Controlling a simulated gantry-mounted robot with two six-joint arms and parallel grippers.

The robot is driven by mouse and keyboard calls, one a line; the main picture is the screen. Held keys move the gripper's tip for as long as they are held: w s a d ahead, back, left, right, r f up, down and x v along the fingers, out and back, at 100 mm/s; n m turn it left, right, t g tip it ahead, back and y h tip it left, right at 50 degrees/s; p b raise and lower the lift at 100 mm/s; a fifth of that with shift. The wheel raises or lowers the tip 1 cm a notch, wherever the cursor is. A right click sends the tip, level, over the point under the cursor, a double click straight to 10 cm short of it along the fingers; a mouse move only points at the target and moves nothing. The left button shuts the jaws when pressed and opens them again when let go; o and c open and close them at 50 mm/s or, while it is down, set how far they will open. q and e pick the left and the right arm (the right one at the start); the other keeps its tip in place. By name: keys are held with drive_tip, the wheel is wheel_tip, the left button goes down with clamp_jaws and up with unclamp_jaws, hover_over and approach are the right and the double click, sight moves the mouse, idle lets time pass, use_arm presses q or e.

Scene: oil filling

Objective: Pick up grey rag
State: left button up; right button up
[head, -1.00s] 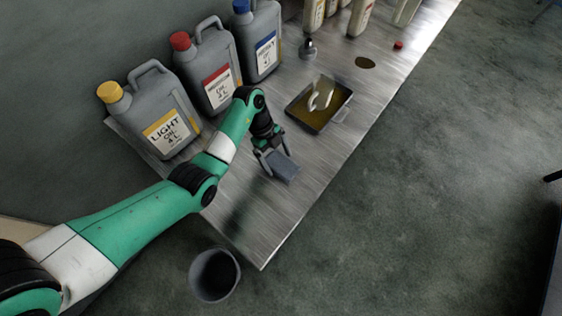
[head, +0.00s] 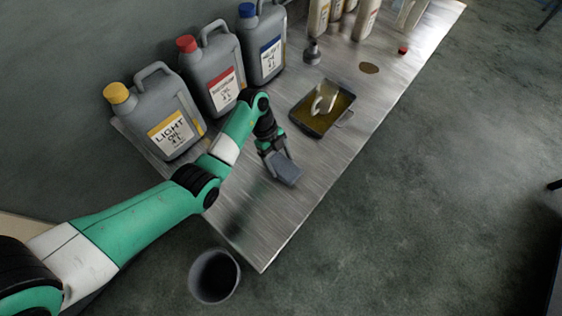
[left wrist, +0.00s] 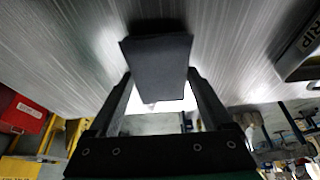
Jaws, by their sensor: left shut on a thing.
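The grey rag (head: 285,170) is a small folded block near the front part of the metal table. My left gripper (head: 271,157) is at its upper left end, with its fingers shut on it. In the left wrist view the rag (left wrist: 158,65) sits between the tips of my left gripper (left wrist: 160,85), with metal surface beyond it. I cannot tell whether the rag still touches the table. My right gripper is not in view.
Three grey oil canisters stand along the wall: yellow-capped (head: 160,120), red-capped (head: 212,78) and blue-capped (head: 262,48). A tray with oil (head: 337,120) holds a pale object (head: 324,102). A brown spot (head: 369,68) marks the table (head: 250,235). A grey bin (head: 214,277) stands on the floor.

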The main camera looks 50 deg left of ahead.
sight(285, 168)
use_arm(q)
wheel_tip(285, 168, up, 4)
drive_tip(key=shift+f+p, duration=0.25)
drive_tip(key=shift+p, duration=0.8)
drive_tip(key=s+d+r+p, duration=0.6)
drive_tip(key=s+r+p, duration=0.3)
drive_tip(key=s+p, duration=0.3)
drive_tip(key=shift+s+p, duration=0.3)
drive_tip(key=shift+p, duration=0.75)
